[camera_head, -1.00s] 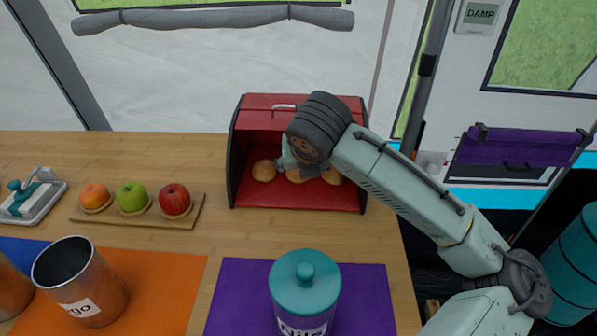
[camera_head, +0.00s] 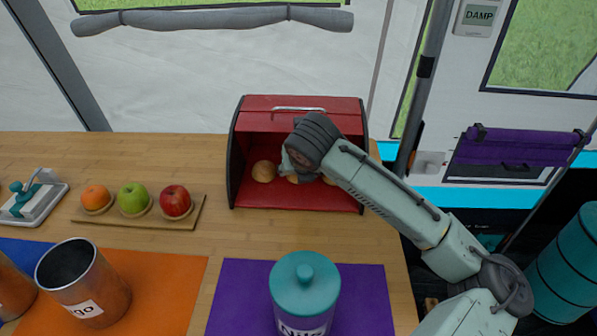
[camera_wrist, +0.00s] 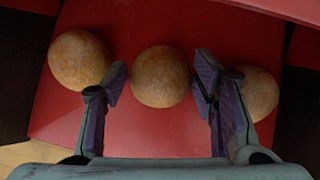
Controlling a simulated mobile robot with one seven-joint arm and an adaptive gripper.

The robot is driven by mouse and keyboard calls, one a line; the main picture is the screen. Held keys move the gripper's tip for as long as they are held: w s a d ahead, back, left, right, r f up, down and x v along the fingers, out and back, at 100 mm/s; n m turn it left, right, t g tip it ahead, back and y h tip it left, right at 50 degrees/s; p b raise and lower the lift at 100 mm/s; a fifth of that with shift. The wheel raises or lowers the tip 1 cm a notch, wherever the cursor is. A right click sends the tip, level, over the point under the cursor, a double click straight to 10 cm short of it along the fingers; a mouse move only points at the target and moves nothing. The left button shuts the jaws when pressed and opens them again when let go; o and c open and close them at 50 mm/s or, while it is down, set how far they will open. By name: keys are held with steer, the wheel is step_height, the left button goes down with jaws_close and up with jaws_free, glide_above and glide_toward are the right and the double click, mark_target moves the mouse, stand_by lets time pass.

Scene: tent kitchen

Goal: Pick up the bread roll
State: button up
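Three round brown bread rolls lie in a row in an open red bread box (camera_head: 300,198). In the wrist view they are the left roll (camera_wrist: 79,60), the middle roll (camera_wrist: 160,76) and the right roll (camera_wrist: 260,94). My gripper (camera_wrist: 157,84) is open, its purple-padded fingers to either side of the middle roll, which it does not grip. The right finger partly covers the right roll. In the head view, the left roll (camera_head: 264,171) shows clearly. My gripper (camera_head: 299,172) and wrist hide part of the other rolls there.
The box's red lid with a metal handle (camera_head: 298,109) is up above the opening. A wooden tray (camera_head: 150,219) with an orange, a green apple and a red apple stands to the left. A teal-lidded canister (camera_head: 305,285) stands in front on a purple mat.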

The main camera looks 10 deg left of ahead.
steer(key=c, duration=0.3)
steer(key=shift+r, duration=0.1)
steer(key=shift+c, duration=0.2)
steer(key=shift+r, duration=0.55)
step_height(320, 180, up, 2)
steer(key=shift+r+b, duration=0.15)
steer(key=shift+b, duration=0.15)
steer(key=s+d+b, duration=0.1)
steer(key=s, duration=0.3)
steer(key=s+d+b, duration=0.1)
steer(key=s, duration=0.4)
steer(key=s+d+r+b, duration=0.1)
steer(key=s, duration=0.4)
steer(key=shift+s+d, duration=0.25)
steer(key=shift+d, duration=0.05)
steer(key=shift+s+d+r+b, duration=0.2)
steer(key=shift+s+b, duration=0.15)
steer(key=shift+s, duration=0.2)
